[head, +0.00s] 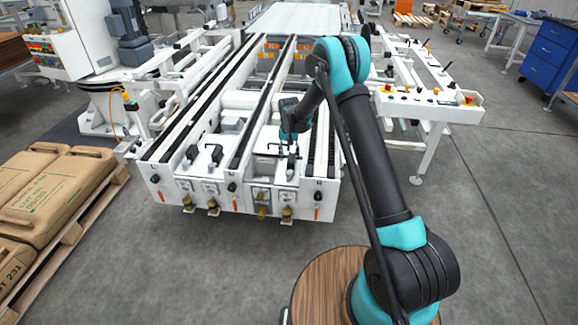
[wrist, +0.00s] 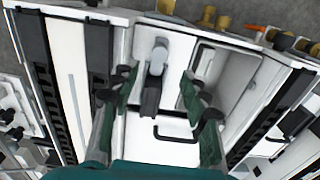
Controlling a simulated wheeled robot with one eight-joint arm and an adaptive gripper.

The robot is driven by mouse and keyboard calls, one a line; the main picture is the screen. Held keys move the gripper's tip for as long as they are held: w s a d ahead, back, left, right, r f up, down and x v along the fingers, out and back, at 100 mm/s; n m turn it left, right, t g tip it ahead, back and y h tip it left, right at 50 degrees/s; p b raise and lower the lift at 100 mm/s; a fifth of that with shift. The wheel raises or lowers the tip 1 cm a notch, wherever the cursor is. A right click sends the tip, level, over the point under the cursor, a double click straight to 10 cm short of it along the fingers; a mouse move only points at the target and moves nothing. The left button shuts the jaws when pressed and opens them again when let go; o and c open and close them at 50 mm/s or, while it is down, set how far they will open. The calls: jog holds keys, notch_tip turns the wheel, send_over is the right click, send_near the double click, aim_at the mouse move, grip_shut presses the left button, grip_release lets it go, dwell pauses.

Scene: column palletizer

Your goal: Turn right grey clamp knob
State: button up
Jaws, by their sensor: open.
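The grey clamp knob (wrist: 157,62) stands on a white panel in the upper middle of the wrist view. It has a rounded light grey top and a darker grey lower part. My gripper (wrist: 160,88) is open, with one green and black finger to the left of the knob and one to the right. I see gaps between the knob and both fingers. In the head view my gripper (head: 287,152) points down over the right part of the white conveyor frame (head: 163,180). There the gripper largely hides the knob.
A black bar handle (wrist: 176,134) lies below the knob in the wrist view. A raised pale cover (wrist: 218,62) is close to the right finger. In the head view, sacks on a pallet (head: 62,200) stand at the left, and the floor in front is clear.

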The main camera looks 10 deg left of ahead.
jog(key=shift+r, duration=1.4)
jog(key=s+d+r+t, duration=0.2)
jog(key=s+d+r, duration=1.35)
jog(key=d, duration=0.25)
jog(key=s+d+t, duration=0.1)
jog(key=s+d, duration=0.4)
jog(key=s, duration=0.6)
jog(key=s+d+t, duration=0.1)
jog(key=s+d, duration=0.5)
jog(key=s, duration=0.5)
jog(key=shift+s+f+n, duration=0.3)
jog(key=shift+s, duration=0.1)
